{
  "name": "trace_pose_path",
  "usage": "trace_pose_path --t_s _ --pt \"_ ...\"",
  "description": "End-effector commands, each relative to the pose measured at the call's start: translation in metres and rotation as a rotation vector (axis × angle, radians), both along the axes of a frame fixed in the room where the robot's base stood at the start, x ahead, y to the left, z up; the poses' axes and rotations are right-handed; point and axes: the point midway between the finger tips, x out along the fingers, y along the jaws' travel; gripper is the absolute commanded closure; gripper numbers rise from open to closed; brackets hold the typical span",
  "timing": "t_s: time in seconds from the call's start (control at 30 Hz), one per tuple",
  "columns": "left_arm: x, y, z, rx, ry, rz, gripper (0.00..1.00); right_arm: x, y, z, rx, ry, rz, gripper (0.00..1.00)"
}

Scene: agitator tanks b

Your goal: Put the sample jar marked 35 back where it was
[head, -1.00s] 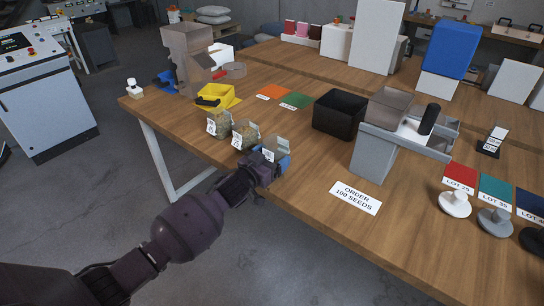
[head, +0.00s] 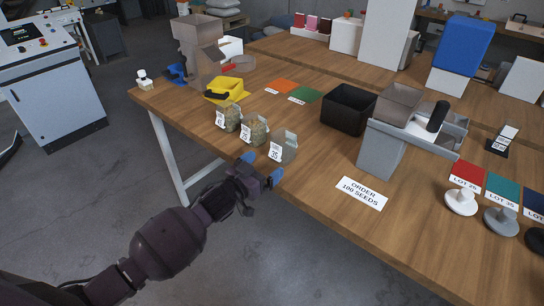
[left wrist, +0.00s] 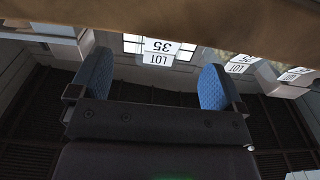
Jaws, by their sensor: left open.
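The sample jar marked 35 (head: 286,150) stands upright on the wooden table near its front edge, at the right end of a row of jars. Its label (left wrist: 158,52) shows upside down between the fingers in the left wrist view. My left gripper (head: 262,168) is open and empty, in front of the table edge and apart from the jar. Its two blue finger pads stand wide apart in the left wrist view (left wrist: 154,83). My right gripper is not in view.
Two more seed jars, a middle one (head: 255,131) and a left one (head: 229,118), stand close left of jar 35. Table around the order card (head: 361,193) is clear.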

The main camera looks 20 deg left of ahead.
Motion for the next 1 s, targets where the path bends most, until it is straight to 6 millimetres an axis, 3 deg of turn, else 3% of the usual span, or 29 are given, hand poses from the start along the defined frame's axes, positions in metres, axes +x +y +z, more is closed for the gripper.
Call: trace_pose_path --t_s 0.2,0.47,0.63,0.77,1.0 --pt "-0.023 0.008 0.000 0.000 -0.001 0.000 0.05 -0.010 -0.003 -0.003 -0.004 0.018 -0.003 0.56" --pt "-0.029 0.010 0.000 0.000 -0.001 0.000 0.05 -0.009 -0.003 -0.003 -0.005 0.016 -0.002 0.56" --pt "-0.047 0.013 -0.018 0.005 0.038 0.027 0.05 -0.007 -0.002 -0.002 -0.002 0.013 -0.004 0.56" --pt "-0.088 0.018 -0.052 0.024 0.123 0.085 0.05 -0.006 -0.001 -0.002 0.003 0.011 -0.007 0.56" --pt "-0.189 0.034 -0.112 0.094 0.329 0.207 0.05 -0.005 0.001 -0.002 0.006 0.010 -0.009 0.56"
